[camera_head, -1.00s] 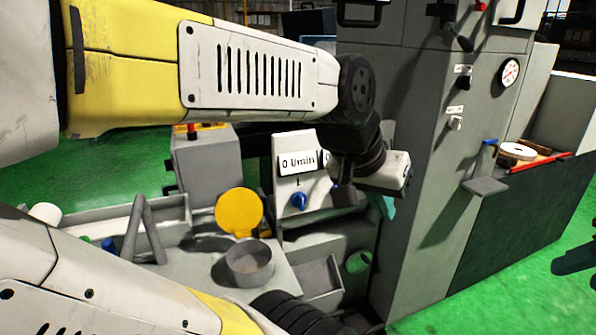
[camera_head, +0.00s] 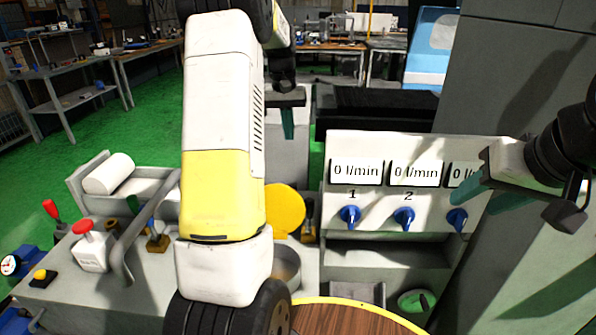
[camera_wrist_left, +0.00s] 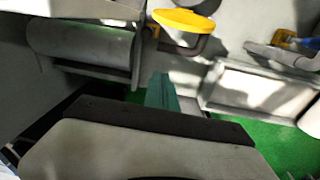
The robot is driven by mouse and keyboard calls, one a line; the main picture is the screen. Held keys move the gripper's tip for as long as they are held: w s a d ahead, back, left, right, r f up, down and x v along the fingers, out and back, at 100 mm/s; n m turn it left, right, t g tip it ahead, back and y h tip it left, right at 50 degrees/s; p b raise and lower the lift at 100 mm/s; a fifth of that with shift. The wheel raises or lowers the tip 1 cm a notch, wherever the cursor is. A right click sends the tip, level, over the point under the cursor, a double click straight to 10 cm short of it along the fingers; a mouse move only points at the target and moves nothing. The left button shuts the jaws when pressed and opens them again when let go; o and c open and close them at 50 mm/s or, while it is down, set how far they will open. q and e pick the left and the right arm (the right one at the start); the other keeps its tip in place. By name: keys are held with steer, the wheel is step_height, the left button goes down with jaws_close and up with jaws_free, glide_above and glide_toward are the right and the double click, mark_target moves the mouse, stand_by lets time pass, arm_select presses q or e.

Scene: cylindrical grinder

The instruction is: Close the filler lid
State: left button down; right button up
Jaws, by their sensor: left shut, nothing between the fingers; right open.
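The yellow round filler lid (camera_head: 284,208) stands open and raised behind the grey filler cup (camera_head: 287,262). My left arm hides part of both. The lid also shows at the top of the left wrist view (camera_wrist_left: 186,20). My left gripper (camera_head: 287,122) is up beyond the lid, shut and empty, apart from the lid. Its teal fingertips (camera_wrist_left: 162,92) show below the lid in the left wrist view. My right gripper (camera_head: 515,200) is open and empty at the right, in front of the flow panel.
A panel (camera_head: 378,146) with flow displays and blue knobs stands right of the lid. A tall grey cabinet (camera_head: 500,75) rises at the right. A red-topped button box (camera_head: 90,245) and a bent grey bar (camera_head: 125,240) lie left. A round wooden top (camera_head: 350,318) is in front.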

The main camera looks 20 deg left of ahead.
arm_select(q)
steer(key=w+a+f+g, duration=0.2)
steer(key=w+a+f, duration=0.25)
steer(key=f, duration=0.55)
step_height(320, 180, down, 10)
steer(key=shift+n, duration=0.3)
steer(key=shift+s+d+r, duration=0.25)
steer(key=shift+s+r, duration=0.1)
steer(key=shift+s, duration=0.3)
steer(key=shift+s+d+r, duration=0.2)
steer(key=shift+s+r, duration=0.1)
steer(key=shift+s, duration=0.35)
steer(key=shift+s+d+r, duration=0.25)
steer(key=shift+s+r, duration=0.1)
steer(key=shift+s, duration=0.3)
steer(key=shift+r+y, duration=0.1)
steer(key=shift+y, duration=0.2)
